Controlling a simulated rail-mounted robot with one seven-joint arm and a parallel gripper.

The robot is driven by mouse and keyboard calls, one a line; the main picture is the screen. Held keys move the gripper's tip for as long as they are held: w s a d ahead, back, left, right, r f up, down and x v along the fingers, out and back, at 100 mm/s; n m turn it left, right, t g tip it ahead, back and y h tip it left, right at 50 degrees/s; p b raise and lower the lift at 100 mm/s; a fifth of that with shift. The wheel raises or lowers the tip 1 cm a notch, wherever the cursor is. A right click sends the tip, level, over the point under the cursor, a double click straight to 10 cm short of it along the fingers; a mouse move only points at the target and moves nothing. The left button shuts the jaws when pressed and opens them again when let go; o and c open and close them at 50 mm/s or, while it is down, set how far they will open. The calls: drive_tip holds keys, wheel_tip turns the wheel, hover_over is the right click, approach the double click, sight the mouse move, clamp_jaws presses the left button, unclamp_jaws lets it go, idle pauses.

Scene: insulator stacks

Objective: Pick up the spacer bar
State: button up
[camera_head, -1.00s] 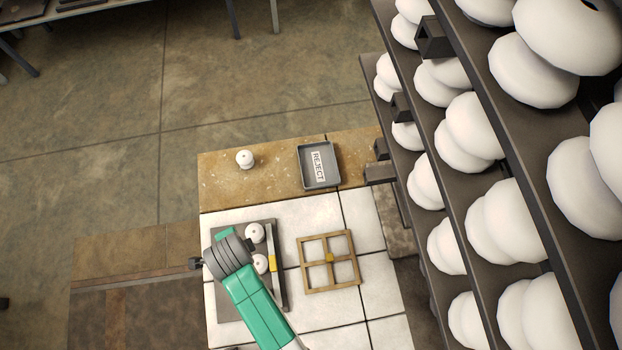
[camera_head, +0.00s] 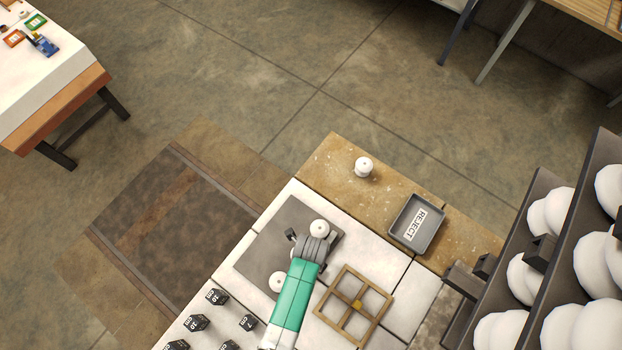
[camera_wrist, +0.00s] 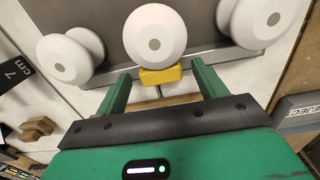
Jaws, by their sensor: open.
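The spacer bar (camera_wrist: 195,75) is a grey bar with a yellow block (camera_wrist: 160,77) at its middle. In the wrist view it lies along the near edge of a dark grey plate (camera_wrist: 112,14). My gripper (camera_wrist: 161,69) is open, its two green fingers either side of the yellow block with gaps; I cannot tell how far above it they are. In the head view my gripper (camera_head: 303,242) is over the plate (camera_head: 262,255), and my arm hides the bar. White insulators stand on the plate beside the bar, including a middle one (camera_wrist: 155,42) just beyond the block.
A brown wooden frame (camera_head: 341,324) lies right of my arm. A grey REJECT tray (camera_head: 408,243) and a lone white insulator (camera_head: 364,167) are on the brown strip behind. Black marked blocks (camera_head: 199,322) stand at lower left. Racks of insulators (camera_head: 560,255) rise at right.

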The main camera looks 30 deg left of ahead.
drive_tip(key=shift+f, duration=0.1)
clamp_jaws()
idle(0.3)
drive_tip(key=shift+w+r, duration=0.1)
drive_tip(key=shift+r, duration=0.5)
drive_tip(key=r, duration=0.2)
drive_tip(key=shift+s+r+p, duration=0.25)
drive_tip(key=shift+r+p, duration=0.05)
drive_tip(key=shift+p, duration=0.05)
drive_tip(key=s+d+r, duration=0.1)
drive_tip(key=s+d, duration=0.1)
drive_tip(key=s, duration=1.3)
drive_tip(key=shift+s+r, duration=0.15)
